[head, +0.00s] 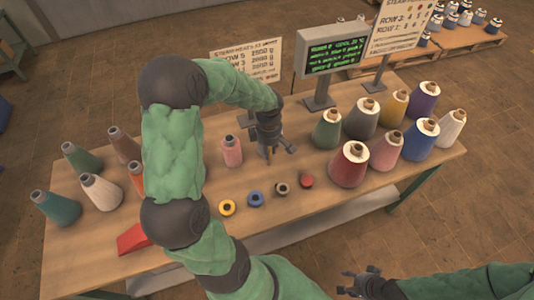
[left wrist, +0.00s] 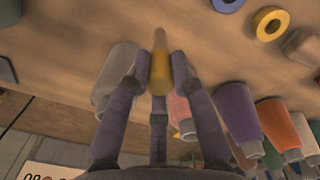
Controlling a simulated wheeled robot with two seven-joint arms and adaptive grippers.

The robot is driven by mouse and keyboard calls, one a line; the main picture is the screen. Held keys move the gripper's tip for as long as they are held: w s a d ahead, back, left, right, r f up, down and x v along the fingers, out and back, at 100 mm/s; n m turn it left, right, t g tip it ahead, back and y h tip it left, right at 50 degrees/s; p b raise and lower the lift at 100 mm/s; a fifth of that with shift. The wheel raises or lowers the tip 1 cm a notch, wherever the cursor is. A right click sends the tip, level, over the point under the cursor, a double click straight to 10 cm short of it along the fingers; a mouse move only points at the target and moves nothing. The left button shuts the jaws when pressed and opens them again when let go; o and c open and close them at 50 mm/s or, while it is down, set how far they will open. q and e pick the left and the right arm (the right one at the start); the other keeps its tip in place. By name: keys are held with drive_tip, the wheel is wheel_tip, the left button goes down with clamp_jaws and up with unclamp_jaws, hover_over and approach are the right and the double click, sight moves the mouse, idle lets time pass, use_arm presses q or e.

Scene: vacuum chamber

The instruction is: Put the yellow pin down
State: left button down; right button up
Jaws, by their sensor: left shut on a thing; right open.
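My left gripper (head: 270,146) is over the middle of the table, right of the pink cone. It is shut on the yellow pin. In the left wrist view the yellow pin (left wrist: 160,68) sits between the fingers, with a paler narrow tip beyond them. I cannot tell whether the pin touches the table. My right gripper (head: 361,284) is open and empty, low in front of the table.
On the wooden table (head: 330,207), a pink cone (head: 231,151) stands left of the gripper. Several cones stand at both ends. A screen (head: 335,55) stands behind.

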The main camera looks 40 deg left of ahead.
use_arm(q)
drive_tip(key=w+a+f+b, duration=0.1)
drive_tip(key=w+a+f, duration=0.1)
drive_tip(key=f, duration=0.5)
drive_tip(key=shift+w+a+f, duration=0.2)
drive_tip(key=shift+a+f, duration=0.2)
drive_tip(key=shift+a, duration=0.1)
drive_tip(key=shift+f, duration=0.1)
drive_tip(key=shift+f, duration=0.15)
drive_tip(key=c, duration=1.1)
unclamp_jaws()
drive_tip(key=shift+r, duration=0.2)
